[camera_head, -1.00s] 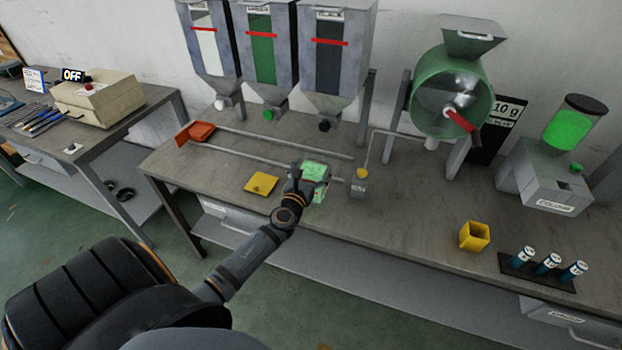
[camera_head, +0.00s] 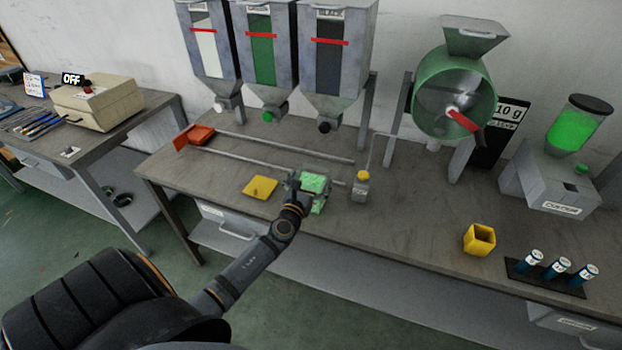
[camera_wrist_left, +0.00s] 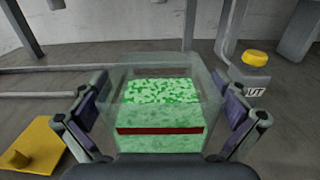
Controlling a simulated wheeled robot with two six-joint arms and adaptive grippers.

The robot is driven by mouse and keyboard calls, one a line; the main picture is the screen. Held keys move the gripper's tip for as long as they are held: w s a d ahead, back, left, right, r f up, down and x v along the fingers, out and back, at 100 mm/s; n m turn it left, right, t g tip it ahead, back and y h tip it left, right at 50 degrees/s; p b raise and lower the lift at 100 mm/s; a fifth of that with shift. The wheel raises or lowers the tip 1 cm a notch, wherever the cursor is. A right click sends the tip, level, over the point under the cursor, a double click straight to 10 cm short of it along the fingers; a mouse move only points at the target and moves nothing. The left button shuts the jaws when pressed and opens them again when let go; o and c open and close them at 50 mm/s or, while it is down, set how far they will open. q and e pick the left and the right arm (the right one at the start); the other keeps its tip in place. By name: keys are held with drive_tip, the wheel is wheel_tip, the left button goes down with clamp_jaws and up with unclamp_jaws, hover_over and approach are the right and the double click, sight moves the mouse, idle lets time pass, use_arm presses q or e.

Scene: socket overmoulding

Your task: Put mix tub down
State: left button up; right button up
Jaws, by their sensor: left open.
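The mix tub (camera_head: 314,183) is a clear tub with green granules inside. It stands upright on the bench, just in front of the rails. In the left wrist view the tub (camera_wrist_left: 160,108) fills the middle, with a dark red line across its near wall. My left gripper (camera_head: 303,190) is around the tub, with one finger on each side. In the left wrist view the fingers of the left gripper (camera_wrist_left: 160,125) are spread, and small gaps show beside the tub walls. The tub's base is hidden by the gripper. My right gripper is not in view.
A yellow lid-like plate (camera_head: 260,188) lies left of the tub. A yellow cup (camera_head: 479,239) and a rack of blue vials (camera_head: 545,276) are farther right. Two rails (camera_head: 285,147) lie behind.

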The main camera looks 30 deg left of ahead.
use_arm(q)
drive_tip(key=shift+r, duration=0.2)
drive_tip(key=b+v, duration=0.1)
drive_tip(key=v, duration=1.1)
drive_tip(key=shift+f, duration=0.1)
